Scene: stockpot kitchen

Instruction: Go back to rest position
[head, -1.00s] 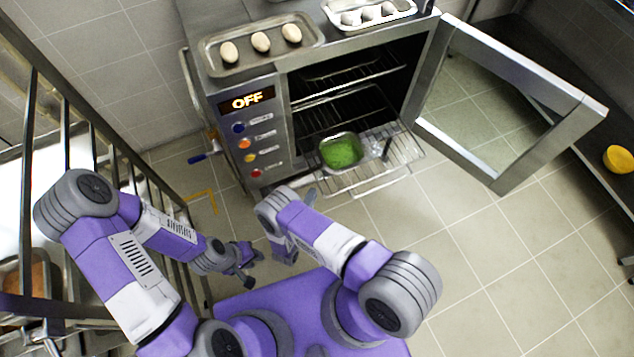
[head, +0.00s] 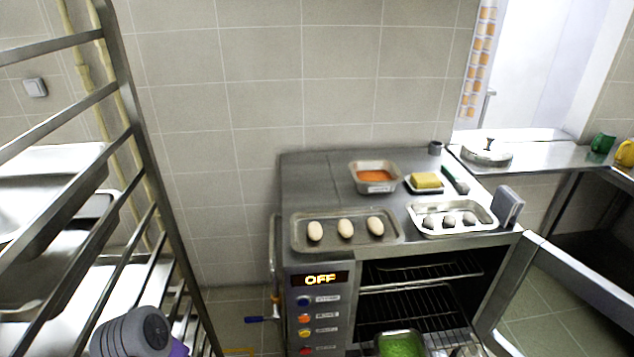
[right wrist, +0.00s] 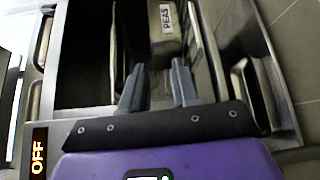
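My right gripper (right wrist: 158,80) shows in the right wrist view with its two fingers apart and nothing between them. Beyond the fingertips is a metal container labelled PEAS (right wrist: 166,45). In the head view the green-filled container (head: 401,345) sits on the pulled-out rack of the oven (head: 325,262), cut by the bottom edge. My left gripper is out of view; only a grey and purple joint of my left arm shows at the bottom left.
The oven door (head: 583,285) stands open to the right. A tray of eggs (head: 300,240), a white tray (head: 458,230), an orange-filled container (head: 374,187) and a yellow block (head: 426,181) are on the oven top. A metal rack (head: 150,180) stands at the left.

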